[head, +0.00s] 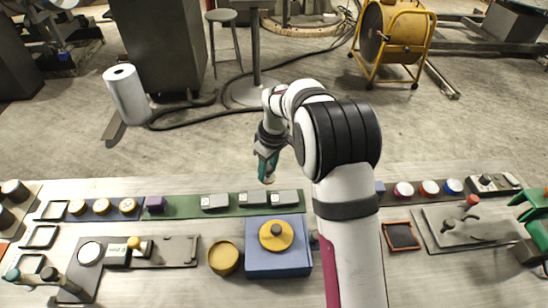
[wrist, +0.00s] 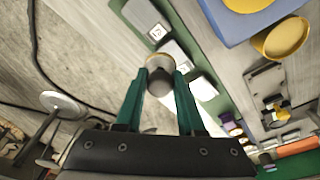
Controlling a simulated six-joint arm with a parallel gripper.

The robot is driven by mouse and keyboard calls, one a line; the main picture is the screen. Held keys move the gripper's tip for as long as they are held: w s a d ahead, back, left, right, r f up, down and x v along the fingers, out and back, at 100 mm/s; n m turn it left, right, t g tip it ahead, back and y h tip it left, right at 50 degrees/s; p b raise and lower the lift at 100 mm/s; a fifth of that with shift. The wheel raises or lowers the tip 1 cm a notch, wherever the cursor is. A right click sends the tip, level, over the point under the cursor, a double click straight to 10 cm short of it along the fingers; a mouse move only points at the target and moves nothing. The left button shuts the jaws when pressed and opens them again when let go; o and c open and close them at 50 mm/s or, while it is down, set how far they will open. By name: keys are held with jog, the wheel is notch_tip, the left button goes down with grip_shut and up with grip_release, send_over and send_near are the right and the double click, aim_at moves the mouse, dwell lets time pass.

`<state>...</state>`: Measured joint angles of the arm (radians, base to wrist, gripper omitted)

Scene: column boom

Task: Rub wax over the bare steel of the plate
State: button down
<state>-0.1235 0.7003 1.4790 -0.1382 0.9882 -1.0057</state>
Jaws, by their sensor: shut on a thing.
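My gripper (head: 267,166), with teal fingers, hangs in the air beyond the table's far edge. In the wrist view its fingers (wrist: 160,95) are shut on a small rounded grey piece with a tan end (wrist: 158,62). I cannot tell what the piece is. A flat grey plate (head: 440,238) lies at the table's right, with a dark handled piece on it. An L-shaped grey plate (head: 172,250) lies at the left. I cannot tell which plate is the bare steel one. An open yellow tin (head: 224,262) stands beside a blue block (head: 280,263). No wax is plainly visible.
A green strip (head: 180,208) along the far edge bears several grey blocks (head: 284,198). A yellow disc with a dark centre (head: 276,235) sits on the blue block. A dark red-rimmed tray (head: 401,236) lies right of my arm. A paper roll (head: 127,95) stands beyond the table.

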aim_at(269, 180)
jog(key=shift+f, duration=3.5)
jog(key=shift+a+f, duration=0.1)
jog(key=shift+a, duration=0.2)
jog(key=shift+s+a+r, duration=0.1)
jog(key=shift+a+r, duration=0.2)
jog(key=shift+a, duration=0.65)
jog(key=shift+a+r, duration=0.25)
jog(key=shift+a, duration=1.85)
jog(key=shift+d, duration=3.4)
jog(key=shift+r, duration=3.25)
jog(key=shift+f, duration=0.2)
